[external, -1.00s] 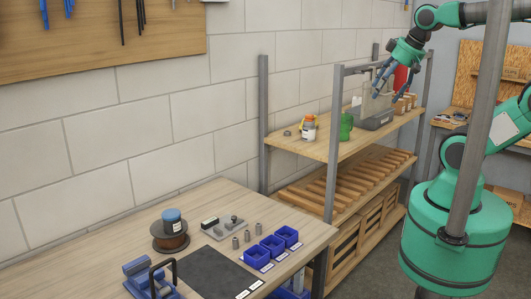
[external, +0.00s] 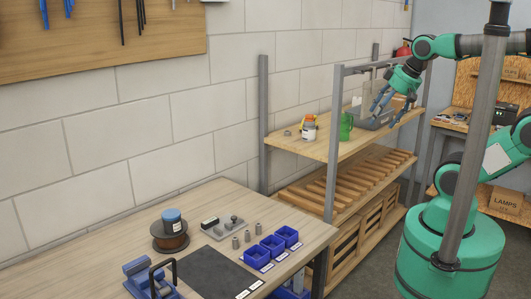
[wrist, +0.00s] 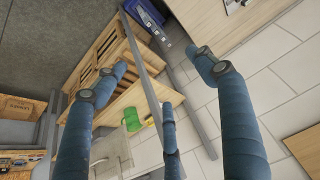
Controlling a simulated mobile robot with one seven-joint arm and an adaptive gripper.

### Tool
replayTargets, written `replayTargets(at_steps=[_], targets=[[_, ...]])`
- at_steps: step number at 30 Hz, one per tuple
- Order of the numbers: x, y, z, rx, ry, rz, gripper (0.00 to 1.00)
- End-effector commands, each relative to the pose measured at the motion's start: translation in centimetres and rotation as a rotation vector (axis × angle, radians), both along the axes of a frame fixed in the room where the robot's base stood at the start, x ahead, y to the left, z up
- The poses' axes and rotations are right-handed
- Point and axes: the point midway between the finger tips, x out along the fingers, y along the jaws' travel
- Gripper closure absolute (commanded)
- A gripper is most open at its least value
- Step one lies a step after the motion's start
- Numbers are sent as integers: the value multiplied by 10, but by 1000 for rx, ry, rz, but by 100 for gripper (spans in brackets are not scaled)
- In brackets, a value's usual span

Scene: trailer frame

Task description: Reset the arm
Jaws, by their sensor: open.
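My teal arm stands at the right in the external view. My gripper (external: 382,108), with blue-grey fingers, hangs over the right part of the wooden shelf (external: 345,147). Its fingers are spread and nothing is between them. In the wrist view my gripper (wrist: 162,80) also has its fingers apart and empty. A green mug (external: 346,126) stands on the shelf left of my gripper; it also shows in the wrist view (wrist: 131,121). A clear-sided bin (external: 372,119) stands behind the fingers and is partly hidden by them.
A white container with an orange top (external: 309,128) stands on the shelf. Grey uprights (external: 333,150) frame the rack. The workbench (external: 210,205) at the front left holds blue bins (external: 272,245) and a wire spool (external: 170,235).

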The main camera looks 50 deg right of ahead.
Motion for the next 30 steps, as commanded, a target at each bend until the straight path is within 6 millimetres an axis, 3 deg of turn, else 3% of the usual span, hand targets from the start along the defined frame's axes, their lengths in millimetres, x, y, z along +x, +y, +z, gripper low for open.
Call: replayTargets(at_steps=[1, 6, 30], targets=[[0, 0, -13, 0, 0, 0, 29], [0, 0, -25, 0, 0, 0, 29], [0, 0, -26, 0, -1, 0, 29]])
